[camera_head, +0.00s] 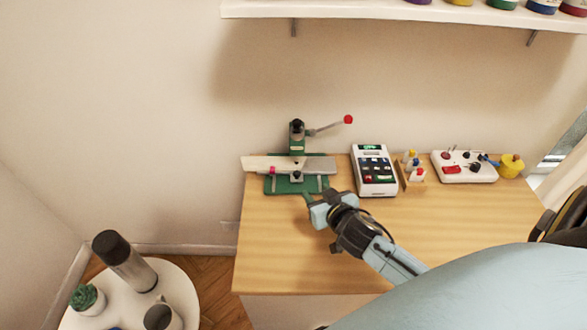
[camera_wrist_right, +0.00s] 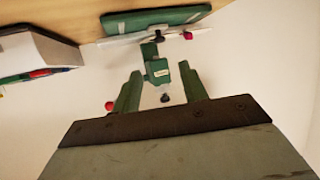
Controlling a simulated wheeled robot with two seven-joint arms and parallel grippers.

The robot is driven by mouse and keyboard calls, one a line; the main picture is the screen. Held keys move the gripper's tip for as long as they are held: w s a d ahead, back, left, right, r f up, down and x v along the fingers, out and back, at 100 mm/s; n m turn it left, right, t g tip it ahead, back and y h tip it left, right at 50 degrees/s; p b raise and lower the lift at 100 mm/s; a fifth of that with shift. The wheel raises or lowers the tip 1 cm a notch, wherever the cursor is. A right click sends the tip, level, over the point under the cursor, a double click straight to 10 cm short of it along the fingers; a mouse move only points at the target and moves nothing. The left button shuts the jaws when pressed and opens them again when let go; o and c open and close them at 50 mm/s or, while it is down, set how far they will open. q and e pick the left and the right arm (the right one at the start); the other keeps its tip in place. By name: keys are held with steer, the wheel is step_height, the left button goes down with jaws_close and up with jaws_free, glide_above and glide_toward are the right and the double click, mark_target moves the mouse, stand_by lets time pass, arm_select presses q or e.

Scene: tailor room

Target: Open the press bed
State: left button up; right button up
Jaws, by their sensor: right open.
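The green press (camera_head: 297,134) stands at the back left of the wooden table, with a lever ending in a red knob (camera_head: 348,119). Its flat pale bed plate (camera_head: 320,165) lies over a green base (camera_head: 283,186), with a small pink knob (camera_head: 272,170) at the front. In the right wrist view the green base (camera_wrist_right: 155,19) and the pink knob (camera_wrist_right: 188,35) appear at the top. My right gripper (camera_head: 310,198) is just in front of the base; its open fingers (camera_wrist_right: 160,75) show nothing held, and the press post appears between them. My left gripper is out of view.
A white keypad device (camera_head: 374,171) stands right of the press, then a small rack of bottles (camera_head: 413,170), a white tray (camera_head: 480,177) and a yellow pot (camera_head: 511,165). The front of the table (camera_head: 275,250) is clear. A round white side table (camera_head: 185,285) stands lower left.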

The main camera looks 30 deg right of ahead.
mark_target(297, 173)
steer(key=x, duration=0.4)
steer(key=shift+w+d+f+b, duration=0.1)
steer(key=shift+w+b, duration=0.2)
steer(key=shift+w, duration=0.05)
steer(key=b+x, duration=0.1)
steer(key=x, duration=0.5)
steer(key=shift+w+f, duration=0.15)
steer(key=shift+w, duration=0.1)
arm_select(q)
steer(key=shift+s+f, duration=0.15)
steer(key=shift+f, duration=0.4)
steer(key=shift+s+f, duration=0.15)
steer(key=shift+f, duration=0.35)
arm_select(e)
steer(key=shift+w+d+f, duration=0.15)
steer(key=shift+w+f, duration=0.1)
steer(key=shift+w, duration=0.35)
jaws_close()
